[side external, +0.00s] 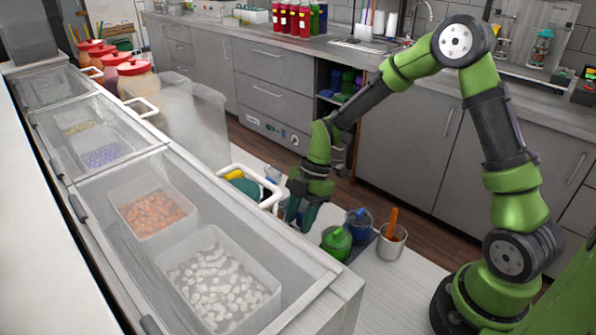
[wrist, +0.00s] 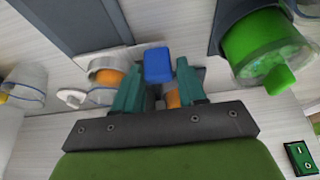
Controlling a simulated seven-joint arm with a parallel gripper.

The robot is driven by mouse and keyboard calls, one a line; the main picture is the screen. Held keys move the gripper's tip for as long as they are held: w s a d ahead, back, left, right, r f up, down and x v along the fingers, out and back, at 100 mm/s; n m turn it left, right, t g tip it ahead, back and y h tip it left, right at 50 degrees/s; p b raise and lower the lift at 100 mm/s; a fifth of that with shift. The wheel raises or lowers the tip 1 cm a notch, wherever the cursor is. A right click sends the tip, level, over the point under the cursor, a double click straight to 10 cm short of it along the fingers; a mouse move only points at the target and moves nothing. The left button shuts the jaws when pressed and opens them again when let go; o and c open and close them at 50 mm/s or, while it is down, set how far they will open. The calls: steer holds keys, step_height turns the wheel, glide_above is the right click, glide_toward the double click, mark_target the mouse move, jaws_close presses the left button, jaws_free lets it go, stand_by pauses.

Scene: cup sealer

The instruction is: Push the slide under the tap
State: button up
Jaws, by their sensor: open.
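My gripper (side external: 300,216) points down beside the counter's right end, left of a green container (side external: 337,243) and a blue container (side external: 358,222). In the wrist view my gripper (wrist: 157,66) has its teal fingers apart. A blue block (wrist: 158,66) shows between or just beyond the fingertips; I cannot tell if they touch it. A green cylinder (wrist: 262,45) in a dark holder is at upper right, and a dark grey bar (wrist: 88,22) is at upper left. I cannot tell for certain which part is the slide. No tap near the gripper is clearly identifiable.
A grey cup (side external: 391,243) with an orange stick stands right of the containers. A white-rimmed bin (side external: 277,196) stands close behind the gripper. The glass-topped counter (side external: 320,295) borders the left. A small green switch box (wrist: 301,158) shows at lower right.

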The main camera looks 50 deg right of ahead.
steer(key=v, duration=1.6)
steer(key=shift+r, duration=0.4)
steer(key=s+a+r+m+t+h, duration=0.1)
steer(key=s+r+m+t, duration=0.2)
steer(key=s+m, duration=0.5)
steer(key=s+a+r+m+t+h, duration=0.1)
steer(key=s+a+r+m+t, duration=0.1)
steer(key=s+m, duration=0.6)
steer(key=r+m+t, duration=0.1)
steer(key=m+t, duration=0.1)
steer(key=m, duration=0.4)
steer(key=shift+s+a+r+h, duration=0.25)
steer(key=shift+a+h, duration=0.05)
steer(key=shift+a, duration=0.05)
